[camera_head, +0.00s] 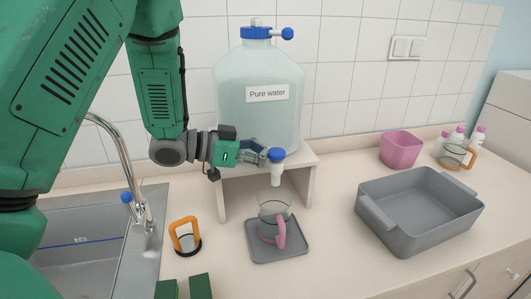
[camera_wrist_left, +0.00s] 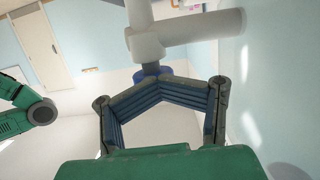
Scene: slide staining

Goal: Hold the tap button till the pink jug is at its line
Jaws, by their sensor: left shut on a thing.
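The tap (camera_head: 277,174) is white with a blue button (camera_head: 276,154) on top, at the foot of the water bottle. My left gripper (camera_head: 264,158) reaches it from the left, its fingers closed at the blue button. In the left wrist view the closed fingertips (camera_wrist_left: 157,82) meet at the blue button (camera_wrist_left: 140,76), in front of the white tap body (camera_wrist_left: 146,45). The pink jug, clear glass with a pink handle (camera_head: 281,232), stands upright below the tap on a grey mat (camera_head: 290,254). Its water level and line are too small to tell.
The large bottle labelled Pure water (camera_head: 262,75) stands on a beige stand (camera_head: 308,186). An orange-handled jug (camera_head: 186,237) stands left, beside the sink (camera_head: 85,235).

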